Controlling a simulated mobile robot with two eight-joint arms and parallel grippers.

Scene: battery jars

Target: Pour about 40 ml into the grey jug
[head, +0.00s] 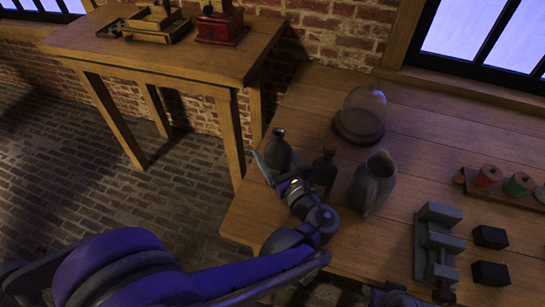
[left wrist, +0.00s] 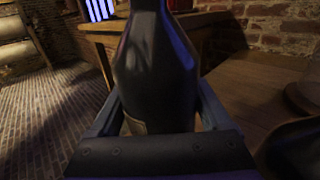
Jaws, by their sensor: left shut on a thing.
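My left gripper (head: 270,164) is shut on a dark bottle (head: 279,150), held roughly upright by the left edge of the wooden table. In the left wrist view the bottle (left wrist: 155,75) stands between the two fingers, its top cut off by the frame and part of a label showing low down. The grey jug (head: 372,183) stands upright on the table, right of the held bottle and apart from it. Its spout and open mouth show, but not the level inside. A dark shape at the bottom edge of the head view may be my right gripper (head: 395,295); its fingers are unclear.
A small brown bottle (head: 325,170) stands between the held bottle and the jug. A glass dome (head: 362,112) is behind. A grey vise (head: 438,245), black blocks (head: 490,237) and a rack of spools (head: 505,187) are to the right. A side table (head: 160,55) stands at the back left.

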